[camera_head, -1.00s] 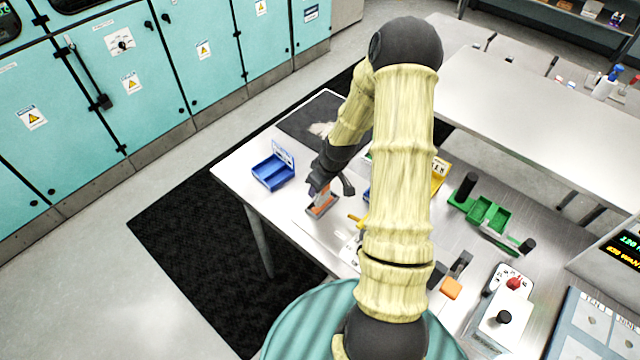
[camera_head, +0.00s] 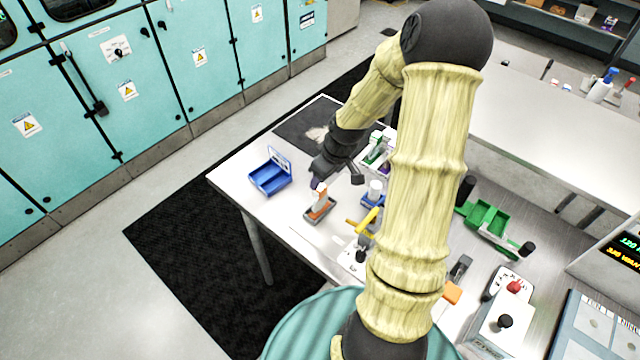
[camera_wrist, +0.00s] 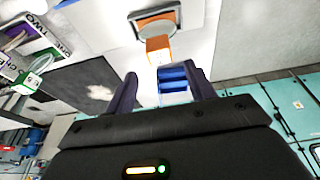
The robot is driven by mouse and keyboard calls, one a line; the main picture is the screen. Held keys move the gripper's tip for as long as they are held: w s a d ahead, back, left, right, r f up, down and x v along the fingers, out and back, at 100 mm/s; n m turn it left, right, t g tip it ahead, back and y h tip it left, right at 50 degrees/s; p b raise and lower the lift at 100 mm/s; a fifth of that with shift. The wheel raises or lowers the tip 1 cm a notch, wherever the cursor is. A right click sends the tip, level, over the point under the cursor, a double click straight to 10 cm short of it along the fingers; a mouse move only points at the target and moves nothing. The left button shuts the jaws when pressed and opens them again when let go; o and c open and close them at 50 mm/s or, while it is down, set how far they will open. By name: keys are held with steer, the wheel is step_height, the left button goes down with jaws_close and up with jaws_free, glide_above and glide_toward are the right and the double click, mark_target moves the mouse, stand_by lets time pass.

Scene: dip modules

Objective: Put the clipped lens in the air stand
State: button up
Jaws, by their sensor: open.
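An upright orange piece with a pale upper part (camera_head: 321,196) stands in a grey-rimmed tray or stand (camera_head: 309,217) with an orange floor, near the table's left front edge. In the wrist view the orange piece (camera_wrist: 158,48) juts from the grey holder (camera_wrist: 138,21), beyond my fingertips. My gripper (camera_head: 317,183) is open just above the piece, and no object is seen held. In the wrist view its two dark fingers (camera_wrist: 163,84) are spread apart.
A blue open bin (camera_head: 270,179) stands to the left. A dark mat (camera_head: 305,130) lies behind. Green-and-white labelled holders (camera_head: 377,150), a yellow item (camera_head: 368,221) and green trays (camera_head: 485,215) stand to the right. My arm hides part of the table.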

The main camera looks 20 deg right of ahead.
steer(key=v, duration=0.4)
stand_by(0.5)
steer(key=s+a+r+m+h, duration=0.1)
steer(key=s+a+r+m, duration=0.4)
steer(key=s+a, duration=0.6)
steer(key=shift+s+a+r, duration=0.4)
steer(key=shift+s+r, duration=0.1)
steer(key=shift+s, duration=0.45)
steer(key=shift+d, duration=0.1)
